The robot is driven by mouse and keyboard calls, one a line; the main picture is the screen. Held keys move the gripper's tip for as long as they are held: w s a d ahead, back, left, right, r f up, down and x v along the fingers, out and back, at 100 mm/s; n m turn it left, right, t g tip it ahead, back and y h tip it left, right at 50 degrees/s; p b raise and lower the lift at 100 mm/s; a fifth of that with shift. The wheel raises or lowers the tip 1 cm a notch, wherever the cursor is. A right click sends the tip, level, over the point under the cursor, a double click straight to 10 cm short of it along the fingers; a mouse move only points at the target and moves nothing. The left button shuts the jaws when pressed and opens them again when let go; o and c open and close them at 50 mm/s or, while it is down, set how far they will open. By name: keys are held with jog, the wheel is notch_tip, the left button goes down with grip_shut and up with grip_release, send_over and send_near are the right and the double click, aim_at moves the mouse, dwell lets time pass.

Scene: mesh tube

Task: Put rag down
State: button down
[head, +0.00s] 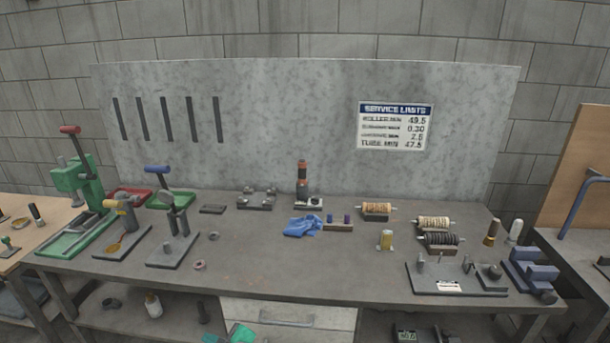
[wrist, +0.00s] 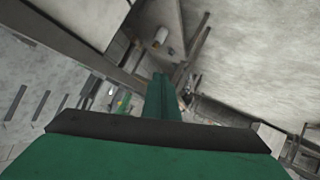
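A crumpled blue rag (head: 302,227) lies on the grey workbench (head: 330,265) in the head view, near the middle of the top. It touches or nearly touches a small wooden block with dark pegs (head: 338,223) on its right. My gripper (wrist: 161,80) shows in the wrist view, dark green, its fingers together with no gap and no cloth visible between them. It is apart from the rag, and the rag cannot be made out in the wrist view. A teal shape (head: 242,333) at the bottom edge of the head view may be part of my gripper.
A red-and-black stack (head: 302,183) stands behind the rag. Rollers (head: 433,222), a dark fixture plate (head: 455,280) and blue blocks (head: 530,268) are at right. The front middle of the bench is clear.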

jog(key=s+d+f+m+t+h, duration=0.35)
jog(key=s+d+m, duration=0.3)
jog(key=s, duration=0.45)
jog(key=s+d+f+m+t+h, duration=0.3)
jog(key=s+d+f+m, duration=0.3)
jog(key=s, duration=0.5)
jog(key=s+d+r+h, duration=0.1)
jog(key=s+d+r, duration=0.2)
jog(key=s, duration=0.3)
jog(key=s+d+r+m+t+h, duration=0.1)
jog(key=s+d+r, duration=0.3)
jog(key=s+d, duration=0.2)
jog(key=s+d+r+m+h, duration=0.1)
jog(key=s+d+r, duration=0.3)
jog(key=s, duration=0.4)
jog(key=shift+s+d, duration=0.15)
jog(key=shift+d, duration=0.15)
